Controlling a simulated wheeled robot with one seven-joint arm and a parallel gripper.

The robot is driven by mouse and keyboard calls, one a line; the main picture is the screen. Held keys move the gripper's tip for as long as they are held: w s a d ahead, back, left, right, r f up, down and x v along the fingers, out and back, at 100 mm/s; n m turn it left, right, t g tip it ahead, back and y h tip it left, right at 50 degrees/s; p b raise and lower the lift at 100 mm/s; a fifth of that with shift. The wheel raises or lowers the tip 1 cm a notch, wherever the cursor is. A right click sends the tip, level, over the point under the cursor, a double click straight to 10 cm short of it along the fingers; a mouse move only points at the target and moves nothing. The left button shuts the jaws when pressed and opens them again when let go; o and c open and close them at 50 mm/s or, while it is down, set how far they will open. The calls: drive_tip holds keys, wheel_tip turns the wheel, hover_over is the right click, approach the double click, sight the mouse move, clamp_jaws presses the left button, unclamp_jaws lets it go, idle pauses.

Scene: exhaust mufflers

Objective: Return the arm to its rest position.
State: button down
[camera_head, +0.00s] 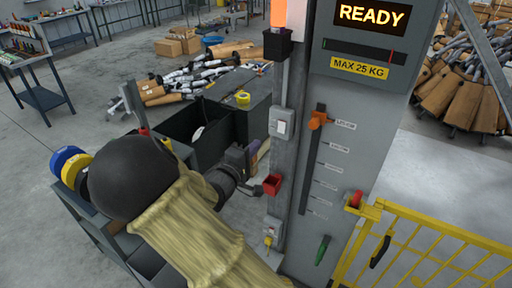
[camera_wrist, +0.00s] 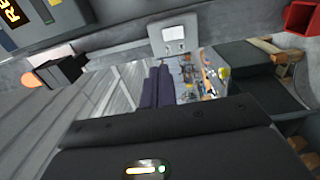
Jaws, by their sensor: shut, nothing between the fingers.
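My arm (camera_head: 190,225), in a beige sleeve with a black round joint, reaches from the bottom of the head view toward the grey machine column (camera_head: 355,150). The fingers point toward cluttered floor and grey surfaces.
A white switch box (camera_head: 282,122) and a small red holder (camera_head: 272,184) sit on the column near my wrist. A dark open bin (camera_head: 193,137) stands behind my arm. A yellow railing (camera_head: 430,232) is at right.

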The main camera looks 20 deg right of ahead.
drive_tip(key=shift+w+a, duration=0.1)
drive_tip(key=shift+w, duration=0.05)
drive_tip(key=s+a+f+m+g+y, duration=0.2)
drive_tip(key=s+f+m+g+y, duration=0.2)
drive_tip(key=f+y, duration=0.55)
drive_tip(key=s+r+m+g+y, duration=0.2)
drive_tip(key=s+m+g+y, duration=0.2)
drive_tip(key=s, duration=1.2)
drive_tip(key=shift+s+a+g, duration=0.3)
drive_tip(key=shift+a+g, duration=0.15)
drive_tip(key=shift+g, duration=0.35)
